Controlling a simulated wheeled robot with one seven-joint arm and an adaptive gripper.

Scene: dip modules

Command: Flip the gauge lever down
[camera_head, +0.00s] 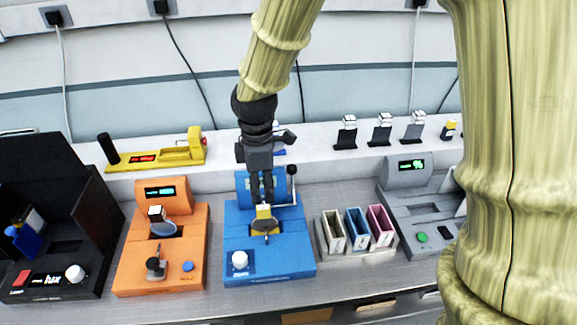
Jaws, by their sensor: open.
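A blue device (268,262) stands on the bench in the middle of the view. A lever with a dark ball knob (292,170) stands upright at its right side; I take it for the gauge lever. My gripper (262,198) points down over the device, left of the knob and apart from it. Its fingers are open, just above a small yellow piece with a white top (264,213) at the device's round plate. I cannot tell whether the fingertips touch this piece. My gripper and arm hide much of the device's upper back part.
An orange device (165,270) stands to the left, with a black one (45,290) beyond it. Small coloured bins (357,228) and a grey device (415,232) are to the right. A yellow device (155,155) and several small stands (381,132) occupy the back ledge.

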